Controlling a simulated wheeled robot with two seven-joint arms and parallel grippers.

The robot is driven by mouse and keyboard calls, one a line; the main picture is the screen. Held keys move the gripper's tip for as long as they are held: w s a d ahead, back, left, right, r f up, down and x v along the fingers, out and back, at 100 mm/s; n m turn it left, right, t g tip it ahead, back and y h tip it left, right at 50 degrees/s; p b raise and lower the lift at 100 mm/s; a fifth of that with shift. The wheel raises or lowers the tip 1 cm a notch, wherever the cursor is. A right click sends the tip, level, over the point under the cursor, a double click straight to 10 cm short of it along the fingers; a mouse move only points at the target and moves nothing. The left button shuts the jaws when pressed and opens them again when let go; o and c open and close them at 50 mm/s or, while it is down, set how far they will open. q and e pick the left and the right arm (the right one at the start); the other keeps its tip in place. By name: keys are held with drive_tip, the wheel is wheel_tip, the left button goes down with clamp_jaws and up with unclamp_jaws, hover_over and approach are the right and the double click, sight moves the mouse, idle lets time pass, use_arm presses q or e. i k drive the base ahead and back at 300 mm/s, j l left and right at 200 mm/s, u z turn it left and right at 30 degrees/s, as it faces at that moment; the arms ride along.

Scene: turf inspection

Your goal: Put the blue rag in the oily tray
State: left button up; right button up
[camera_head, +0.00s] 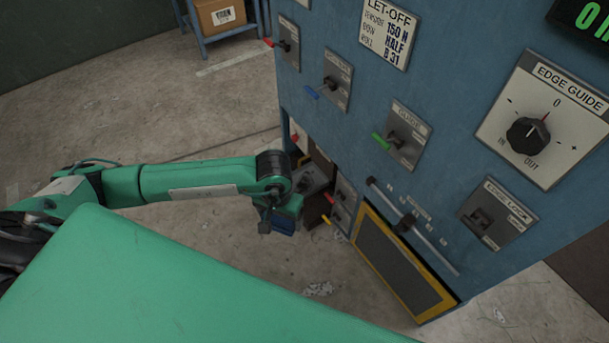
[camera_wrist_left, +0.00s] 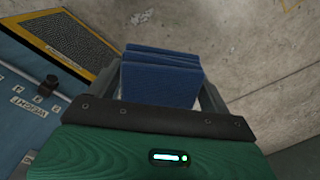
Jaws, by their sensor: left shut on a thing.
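The blue rag (camera_wrist_left: 160,82) shows in the left wrist view as a folded blue stack between the two fingers. My left gripper (camera_wrist_left: 162,95) is shut on it. In the head view my left gripper (camera_head: 276,222) hangs beside the lower left corner of the blue machine, with a bit of the blue rag (camera_head: 284,226) showing under it. I cannot make out the oily tray in either view. My right gripper is not in view.
The blue machine (camera_head: 440,90) carries several levers, an edge guide dial (camera_head: 528,135) and a yellow-framed mesh panel (camera_head: 390,262). An open recess (camera_head: 318,170) is close to my left gripper. A cardboard box (camera_head: 219,16) sits on a blue stand. Concrete floor (camera_head: 150,115) is clear at left.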

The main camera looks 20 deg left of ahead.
sight(298, 187)
drive_tip(key=i+j+z, duration=0.1)
drive_tip(key=j, duration=0.3)
drive_tip(key=i+j+z, duration=0.1)
drive_tip(key=j, duration=0.35)
drive_tip(key=i+j+z, duration=0.1)
drive_tip(key=i+j, duration=0.15)
drive_tip(key=j, duration=0.2)
drive_tip(key=i+j, duration=0.15)
drive_tip(key=j, duration=0.3)
drive_tip(key=i+j+z, duration=0.15)
drive_tip(key=j, duration=0.35)
